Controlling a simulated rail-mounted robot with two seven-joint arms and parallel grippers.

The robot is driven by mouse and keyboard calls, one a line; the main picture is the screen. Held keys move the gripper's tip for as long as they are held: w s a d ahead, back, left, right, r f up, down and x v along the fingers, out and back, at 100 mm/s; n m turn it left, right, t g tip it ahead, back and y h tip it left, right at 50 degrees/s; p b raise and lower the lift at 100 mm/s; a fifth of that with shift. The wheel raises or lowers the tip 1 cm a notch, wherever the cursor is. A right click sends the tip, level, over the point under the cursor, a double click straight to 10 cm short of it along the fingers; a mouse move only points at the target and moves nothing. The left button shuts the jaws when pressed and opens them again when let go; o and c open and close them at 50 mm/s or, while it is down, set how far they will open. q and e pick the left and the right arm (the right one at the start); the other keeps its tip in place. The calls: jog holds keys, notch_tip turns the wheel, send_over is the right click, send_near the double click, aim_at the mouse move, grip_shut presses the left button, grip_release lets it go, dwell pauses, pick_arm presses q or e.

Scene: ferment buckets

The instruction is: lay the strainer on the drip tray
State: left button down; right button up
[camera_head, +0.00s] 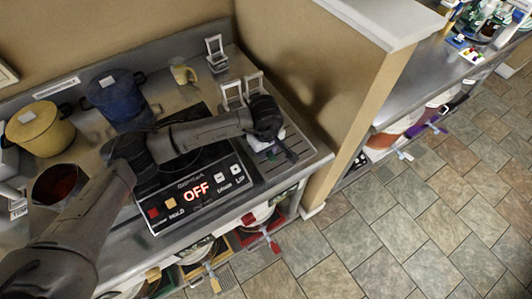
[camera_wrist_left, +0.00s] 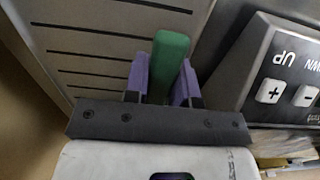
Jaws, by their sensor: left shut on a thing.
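My left gripper (camera_head: 271,152) reaches in from the left over the cooktop and hangs above the drip tray (camera_head: 309,153) at the right end of the counter. In the left wrist view its purple fingers (camera_wrist_left: 162,80) are shut on a green handle, which I take to be the strainer's (camera_wrist_left: 169,62). The strainer's bowl does not show there, and the gripper and wrist hide most of it in the head view. The slotted drip tray (camera_wrist_left: 118,42) lies below and to the left of the fingers in the wrist view. I cannot tell whether the strainer touches it. My right gripper is not in view.
The cooktop panel (camera_head: 195,192) reads OFF beside the tray. A yellow pot (camera_head: 38,130), a blue pot (camera_head: 118,98) and a mug (camera_head: 184,74) stand at the back. A wall (camera_head: 345,85) rises right of the tray.

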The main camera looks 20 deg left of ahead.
pick_arm(q)
notch_tip(320, 180, down, 2)
jog(key=shift+s+f+p, duration=0.1)
jog(key=shift+p, duration=0.35)
jog(key=shift+f, duration=0.3)
jog(key=shift+f, duration=0.1)
jog(key=shift+f, duration=0.1)
jog(key=c, duration=0.9)
grip_release()
jog(key=shift+c, duration=0.2)
